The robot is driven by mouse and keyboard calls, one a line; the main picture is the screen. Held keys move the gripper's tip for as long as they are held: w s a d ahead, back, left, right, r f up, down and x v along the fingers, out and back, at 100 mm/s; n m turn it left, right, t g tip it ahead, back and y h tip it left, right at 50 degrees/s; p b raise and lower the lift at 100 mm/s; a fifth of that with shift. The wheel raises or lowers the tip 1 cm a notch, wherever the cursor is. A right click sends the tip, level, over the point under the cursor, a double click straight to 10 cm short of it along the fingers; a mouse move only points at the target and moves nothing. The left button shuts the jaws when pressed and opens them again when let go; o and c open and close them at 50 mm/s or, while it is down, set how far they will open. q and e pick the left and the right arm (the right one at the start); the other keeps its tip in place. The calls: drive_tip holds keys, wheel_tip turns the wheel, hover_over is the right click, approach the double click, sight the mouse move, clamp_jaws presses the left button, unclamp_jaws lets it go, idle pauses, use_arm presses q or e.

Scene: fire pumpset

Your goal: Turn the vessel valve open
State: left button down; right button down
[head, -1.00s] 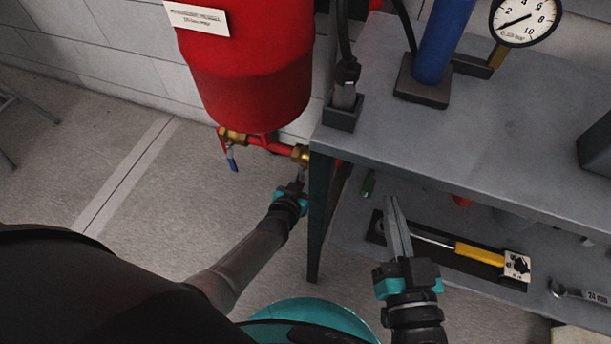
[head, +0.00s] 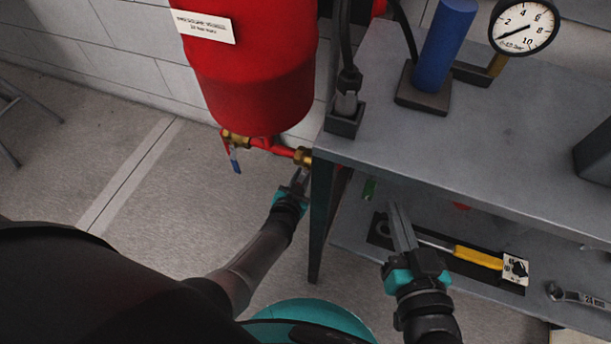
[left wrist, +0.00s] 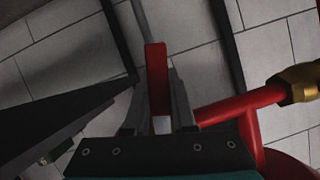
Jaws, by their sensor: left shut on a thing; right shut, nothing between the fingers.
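The red pressure vessel (head: 260,75) hangs against the wall, with a red pipe (head: 272,146) below it. A brass valve (head: 303,156) sits at the pipe's right end, close to the bench leg. My left gripper (head: 299,178) is just below this valve. In the left wrist view a red lever (left wrist: 157,75) stands between its fingers, which are shut on it. The lever is hard to make out in the head view. My right gripper (head: 399,222) is shut and empty, in front of the lower shelf.
The grey bench (head: 480,150) stands on the right. Its lower shelf (head: 345,232) holds a yellow-handled tool (head: 478,257) and a wrench (head: 578,296).

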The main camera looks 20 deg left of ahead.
use_arm(q)
drive_tip(key=shift+a+r+m+t+y, duration=0.15)
drive_tip(key=shift+a+r+m+y, duration=0.1)
drive_tip(key=shift+a+m+y, duration=0.35)
drive_tip(key=shift+a+r+m+t+y, duration=0.25)
drive_tip(key=shift+a+m, duration=0.2)
drive_tip(key=shift+m, duration=0.35)
use_arm(e)
drive_tip(key=shift+d+f+g+h, duration=0.3)
drive_tip(key=shift+g, duration=0.1)
use_arm(q)
drive_tip(key=c, duration=0.7)
unclamp_jaws()
drive_tip(key=shift+c, duration=0.2)
